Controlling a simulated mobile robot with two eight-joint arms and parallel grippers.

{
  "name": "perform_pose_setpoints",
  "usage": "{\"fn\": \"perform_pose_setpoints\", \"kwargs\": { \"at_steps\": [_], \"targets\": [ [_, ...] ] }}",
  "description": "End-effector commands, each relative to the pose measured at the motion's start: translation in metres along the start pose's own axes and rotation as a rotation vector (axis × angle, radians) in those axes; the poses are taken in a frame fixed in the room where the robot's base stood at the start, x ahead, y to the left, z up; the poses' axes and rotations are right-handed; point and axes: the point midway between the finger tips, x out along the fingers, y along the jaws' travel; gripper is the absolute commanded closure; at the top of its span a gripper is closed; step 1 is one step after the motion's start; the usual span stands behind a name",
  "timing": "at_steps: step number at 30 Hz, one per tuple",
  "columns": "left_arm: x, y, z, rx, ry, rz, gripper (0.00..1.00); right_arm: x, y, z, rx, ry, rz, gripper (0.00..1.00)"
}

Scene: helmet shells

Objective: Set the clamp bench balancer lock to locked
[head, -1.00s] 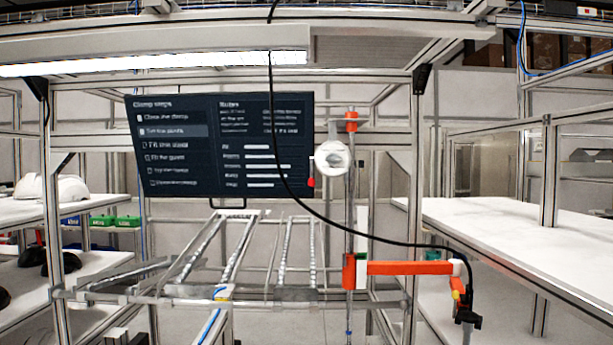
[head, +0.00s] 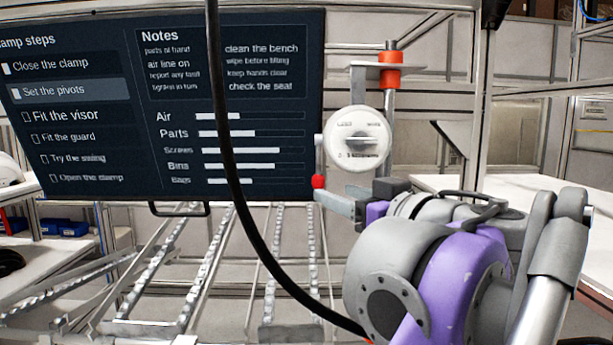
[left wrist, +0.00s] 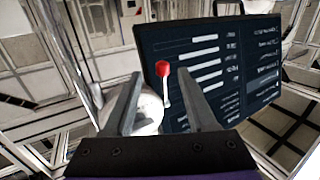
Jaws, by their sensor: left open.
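The balancer (head: 357,138) is a white round drum with small print on its face, hung on a metal post right of the dark screen. Its lock lever hangs down at its left side, with a red knob (head: 318,182) at the low end. My left gripper (head: 338,198) is open beside and just below the red knob. In the left wrist view the red knob (left wrist: 162,68) and its pale lever show between the open fingers (left wrist: 158,80), beyond the tips. The drum (left wrist: 149,108) is partly hidden by a finger. I see no clear contact. My right gripper is out of view.
The dark screen (head: 170,105) stands close left of the lever and fills the upper left. A black cable (head: 228,130) hangs in front of it. A red-orange collar (head: 390,70) sits on the post above the drum. Metal rails lie below the screen.

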Motion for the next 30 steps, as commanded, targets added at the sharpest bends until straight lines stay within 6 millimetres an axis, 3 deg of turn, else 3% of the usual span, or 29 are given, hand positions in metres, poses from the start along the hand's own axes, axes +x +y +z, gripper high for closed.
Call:
{"fn": "perform_pose_setpoints", "kwargs": {
  "at_steps": [5,18,24,30],
  "targets": [
    [0.01,0.002,-0.002,-0.011,0.01,0.0,0.43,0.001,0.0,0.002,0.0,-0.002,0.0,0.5],
    [0.089,0.001,-0.004,-0.009,0.01,0.0,0.43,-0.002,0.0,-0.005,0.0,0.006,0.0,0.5],
    [0.104,0.001,-0.003,-0.009,0.009,0.001,0.43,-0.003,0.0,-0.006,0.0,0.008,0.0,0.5],
    [0.106,0.002,-0.002,-0.009,0.008,0.003,0.43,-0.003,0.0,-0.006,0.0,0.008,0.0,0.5]
  ]
}}
